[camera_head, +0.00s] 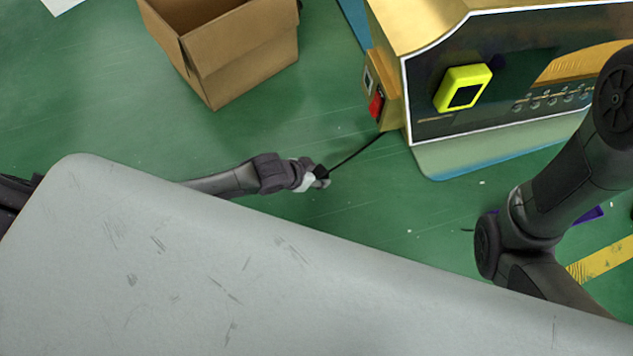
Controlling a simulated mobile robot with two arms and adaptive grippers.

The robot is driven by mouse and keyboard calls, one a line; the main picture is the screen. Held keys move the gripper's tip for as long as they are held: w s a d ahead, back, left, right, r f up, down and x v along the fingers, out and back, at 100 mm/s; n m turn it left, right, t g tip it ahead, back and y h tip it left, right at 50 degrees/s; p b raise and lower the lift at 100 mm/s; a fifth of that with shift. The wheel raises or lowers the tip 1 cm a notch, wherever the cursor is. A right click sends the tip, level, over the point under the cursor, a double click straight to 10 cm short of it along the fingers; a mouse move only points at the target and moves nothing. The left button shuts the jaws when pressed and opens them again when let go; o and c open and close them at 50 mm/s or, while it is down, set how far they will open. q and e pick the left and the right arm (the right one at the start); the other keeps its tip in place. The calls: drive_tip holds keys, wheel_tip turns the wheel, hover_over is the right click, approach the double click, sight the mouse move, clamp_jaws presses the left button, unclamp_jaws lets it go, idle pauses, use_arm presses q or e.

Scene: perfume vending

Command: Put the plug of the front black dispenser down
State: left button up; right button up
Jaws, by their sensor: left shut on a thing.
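The front black dispenser (425,127) stands at the upper right, with a black front panel, gold casing and a yellow-green square unit on it. A thin black cable (358,150) runs from its lower left corner to my left gripper (319,178). My left gripper is shut on the black plug (320,171) at the cable's end, left of the dispenser. The plug is small and partly hidden by the fingers. My right arm bends at the right side; its gripper is out of view.
An open cardboard box (240,65) stands on the green floor (330,85) at the upper left. A red switch (376,106) is on the dispenser's side. A yellow floor stripe (605,258) lies at the lower right. Floor around my left gripper is clear.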

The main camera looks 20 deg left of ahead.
use_arm(q)
wheel_tip(320, 180, down, 3)
drive_tip(key=shift+f+b, duration=0.1)
drive_tip(key=shift+b, duration=0.9)
drive_tip(key=shift+f, duration=0.35)
drive_tip(key=o, duration=1.1)
drive_tip(key=shift+r, duration=0.15)
